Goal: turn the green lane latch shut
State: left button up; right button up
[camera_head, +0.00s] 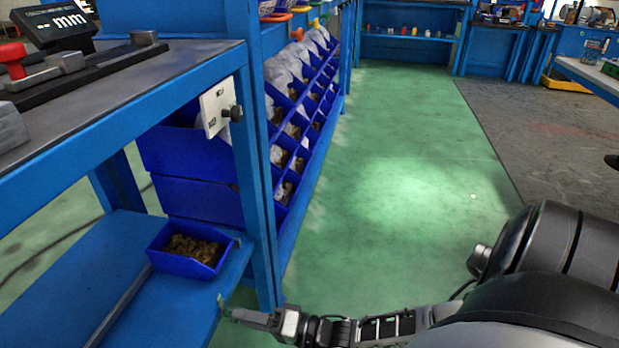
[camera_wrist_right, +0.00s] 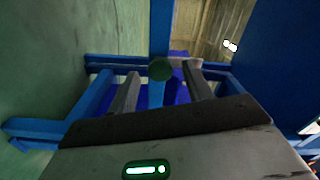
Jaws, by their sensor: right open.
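A round dark green knob (camera_wrist_right: 160,68), which looks like the green lane latch, shows in the right wrist view in front of a blue post. My right gripper (camera_wrist_right: 161,72) is open, with one finger on each side of the knob in that view. I cannot tell whether the fingers touch it. In the head view my right gripper (camera_head: 232,313) reaches in low from the right, its tip beside the front edge of the lower blue shelf. A small greenish bit (camera_head: 221,303) shows at its tip, mostly hidden. My left gripper is not in view.
A blue bin of brown parts (camera_head: 188,250) stands on the lower shelf (camera_head: 85,290). A blue bench (camera_head: 150,75) is above it. A rack of blue bins (camera_head: 305,110) stands behind. The green floor (camera_head: 390,170) to the right is clear.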

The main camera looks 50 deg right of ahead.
pick_arm(q)
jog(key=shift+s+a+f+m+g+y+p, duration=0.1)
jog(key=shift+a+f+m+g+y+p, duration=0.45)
jog(key=shift+p, duration=0.5)
pick_arm(e)
jog(key=v, duration=1.4)
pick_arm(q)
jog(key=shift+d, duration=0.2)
